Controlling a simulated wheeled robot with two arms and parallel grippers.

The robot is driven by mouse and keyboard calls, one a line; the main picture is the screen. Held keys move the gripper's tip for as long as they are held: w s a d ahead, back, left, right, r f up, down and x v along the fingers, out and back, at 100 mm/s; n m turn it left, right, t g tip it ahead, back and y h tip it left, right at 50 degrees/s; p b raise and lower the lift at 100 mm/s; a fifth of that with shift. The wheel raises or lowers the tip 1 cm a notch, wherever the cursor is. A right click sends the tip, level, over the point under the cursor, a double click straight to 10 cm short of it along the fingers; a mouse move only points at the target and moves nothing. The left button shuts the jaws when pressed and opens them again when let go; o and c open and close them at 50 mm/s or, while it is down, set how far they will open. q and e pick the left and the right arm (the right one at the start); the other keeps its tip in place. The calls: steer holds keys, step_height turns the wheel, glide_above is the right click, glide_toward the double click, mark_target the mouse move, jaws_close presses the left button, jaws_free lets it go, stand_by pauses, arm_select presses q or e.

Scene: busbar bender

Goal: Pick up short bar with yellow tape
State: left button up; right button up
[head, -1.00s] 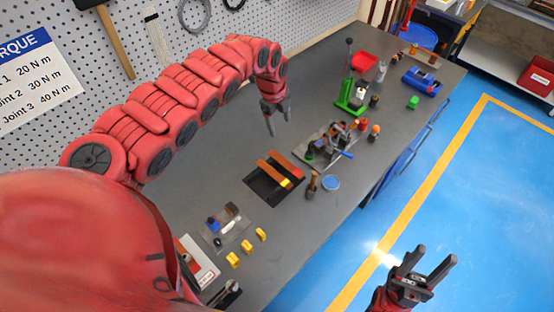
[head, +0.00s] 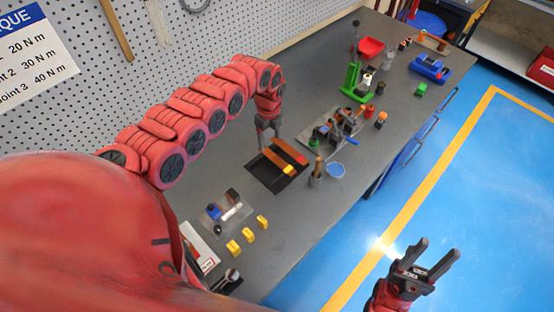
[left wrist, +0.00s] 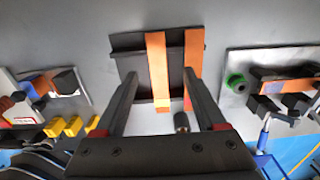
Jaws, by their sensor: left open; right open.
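The short bar with yellow tape (head: 272,160) lies on a black tray (head: 262,177). Its yellow end points toward the table's front edge. A second copper bar with a red end (head: 287,149) lies beside it. My left gripper (head: 269,144) is open and points down at the far end of the bars. In the left wrist view, the open left gripper (left wrist: 160,73) has the yellow-taped bar (left wrist: 157,60) between its fingertips, and the red-ended bar (left wrist: 195,48) lies by the right finger. Contact cannot be told. My right gripper (head: 440,247) is open and empty over the floor.
A bending fixture (head: 335,128) with a green knob stands right of the tray. Yellow blocks (head: 248,234) and a clear plate (head: 214,217) lie to the left.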

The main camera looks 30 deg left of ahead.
mark_target(269, 153)
arm_select(q)
steer(key=shift+f+p, duration=0.25)
steer(key=shift+p, duration=0.05)
steer(key=f+p, duration=0.1)
steer(key=f, duration=0.2)
steer(key=shift+s+a+f+p, duration=0.15)
steer(key=shift+a+f+p, duration=0.05)
steer(key=shift+f+p, duration=0.15)
steer(key=shift+f, duration=0.6)
jaws_close()
